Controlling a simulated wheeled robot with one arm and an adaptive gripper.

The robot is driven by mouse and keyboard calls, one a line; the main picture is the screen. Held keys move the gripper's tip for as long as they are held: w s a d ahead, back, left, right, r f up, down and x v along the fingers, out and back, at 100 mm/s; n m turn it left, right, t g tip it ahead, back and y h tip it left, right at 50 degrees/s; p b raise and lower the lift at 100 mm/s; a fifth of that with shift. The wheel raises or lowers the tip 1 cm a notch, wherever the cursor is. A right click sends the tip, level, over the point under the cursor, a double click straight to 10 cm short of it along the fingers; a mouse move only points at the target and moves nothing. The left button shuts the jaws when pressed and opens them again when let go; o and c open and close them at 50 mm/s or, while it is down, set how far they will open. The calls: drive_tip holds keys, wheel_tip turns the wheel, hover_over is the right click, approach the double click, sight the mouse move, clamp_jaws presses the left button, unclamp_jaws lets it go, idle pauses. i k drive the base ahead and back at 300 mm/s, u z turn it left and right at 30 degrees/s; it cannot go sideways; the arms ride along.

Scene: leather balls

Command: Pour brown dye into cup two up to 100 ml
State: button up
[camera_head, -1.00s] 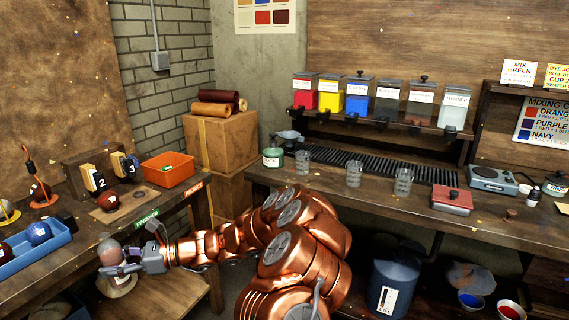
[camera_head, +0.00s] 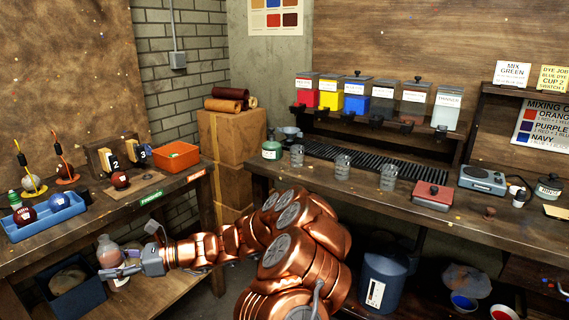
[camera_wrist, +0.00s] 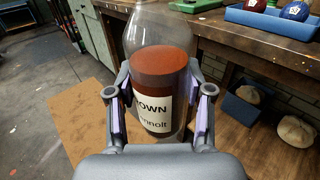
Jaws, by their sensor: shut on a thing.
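My gripper (camera_head: 118,271) is shut on a clear bottle (camera_head: 106,248) at the lower left of the head view. In the wrist view the gripper (camera_wrist: 158,90) clasps the bottle (camera_wrist: 160,62) from both sides. The bottle is roughly upright, with reddish-brown liquid in its lower part and a white label partly reading "OWN". Its top is cut off there. Three clear cups stand in a row on the right bench: a left one (camera_head: 297,156), a middle one (camera_head: 342,166) and a right one (camera_head: 388,177). They look empty; I cannot read any numbers on them.
The left workbench (camera_head: 110,212) holds a blue tray (camera_head: 22,232) of balls and an orange bin (camera_head: 176,158). Stacked boxes (camera_head: 232,135) fill the corner. Labelled dye containers (camera_head: 355,100) stand on a shelf behind the cups. A red scale-like box (camera_head: 432,195) sits right of them.

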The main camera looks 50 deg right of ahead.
sight(389, 172)
drive_tip(key=k, duration=1.1)
drive_tip(key=z, duration=1.55)
drive_tip(key=i, duration=0.2)
drive_tip(key=u, duration=0.1)
